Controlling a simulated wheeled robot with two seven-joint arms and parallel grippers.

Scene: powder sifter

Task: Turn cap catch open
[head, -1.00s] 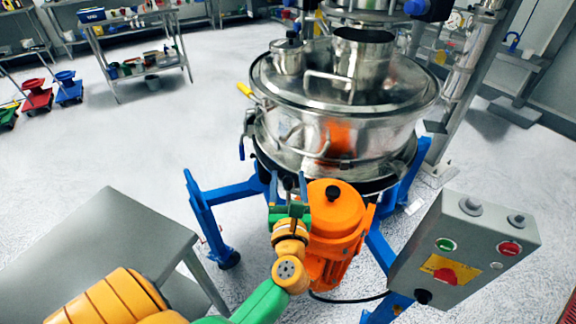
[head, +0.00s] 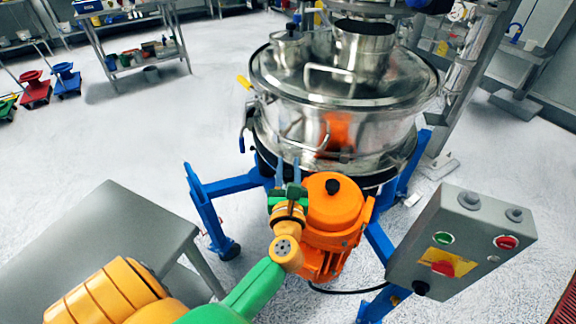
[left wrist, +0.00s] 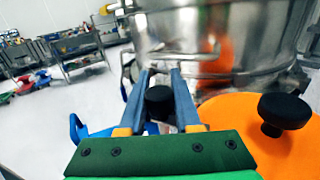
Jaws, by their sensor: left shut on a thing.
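The steel sifter drum (head: 390,132) stands on blue legs, its lid (head: 300,85) in place. My left gripper (head: 287,172) is in front of the drum, just left of the orange motor (head: 333,215). In the left wrist view, its two grey fingers (left wrist: 160,78) close around a small black knob (left wrist: 158,100). I cannot tell for sure whether this knob is the cap catch, or see what it is fixed to. A second black knob (head: 333,187) stands on top of the motor; it also shows in the left wrist view (left wrist: 285,110). My right gripper is not in view.
A grey control box (head: 462,240) stands at the right. A grey table (head: 110,240) is at the front left, near my left arm. A blue leg (head: 205,205) stands left of the gripper.

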